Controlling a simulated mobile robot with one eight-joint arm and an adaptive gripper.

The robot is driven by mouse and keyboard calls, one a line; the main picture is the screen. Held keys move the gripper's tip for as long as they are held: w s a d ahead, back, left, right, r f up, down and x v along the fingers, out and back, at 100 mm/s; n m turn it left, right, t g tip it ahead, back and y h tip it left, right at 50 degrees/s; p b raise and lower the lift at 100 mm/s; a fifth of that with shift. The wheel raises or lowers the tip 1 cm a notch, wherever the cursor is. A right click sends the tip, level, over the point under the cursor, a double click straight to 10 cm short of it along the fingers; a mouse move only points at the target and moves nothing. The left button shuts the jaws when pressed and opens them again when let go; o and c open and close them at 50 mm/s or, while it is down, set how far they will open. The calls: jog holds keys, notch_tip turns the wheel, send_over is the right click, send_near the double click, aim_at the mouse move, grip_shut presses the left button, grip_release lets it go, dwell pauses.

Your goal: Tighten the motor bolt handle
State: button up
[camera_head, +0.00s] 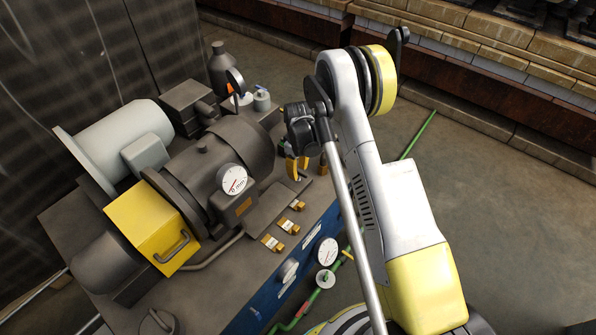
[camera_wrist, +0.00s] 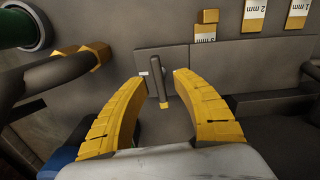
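In the wrist view a small dark lever handle (camera_wrist: 157,88) with a yellow tip stands out from a square grey plate (camera_wrist: 176,56); I take it for the motor bolt handle. My gripper's two curved yellow fingers (camera_wrist: 160,75) are open on either side of it. A gap shows between the handle and each finger, so it is not gripped. In the head view my gripper (camera_head: 297,170) is small and partly hidden behind my arm, low over the right side of the motor bench. The handle cannot be made out there.
The bench (camera_head: 330,215) carries a dark motor housing with a dial gauge (camera_head: 232,179), a yellow box (camera_head: 152,227) and small labelled tags (camera_head: 272,243). In the wrist view a pipe with a brass fitting (camera_wrist: 97,55) is left of the fingers. Open floor (camera_head: 500,210) lies to the right.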

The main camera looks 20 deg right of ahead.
grip_shut()
jog(key=shift+m, duration=0.4)
jog(key=m, duration=1.2)
jog(key=shift+m, duration=0.3)
jog(key=m, duration=0.5)
jog(key=shift+m, duration=0.4)
dwell(0.3)
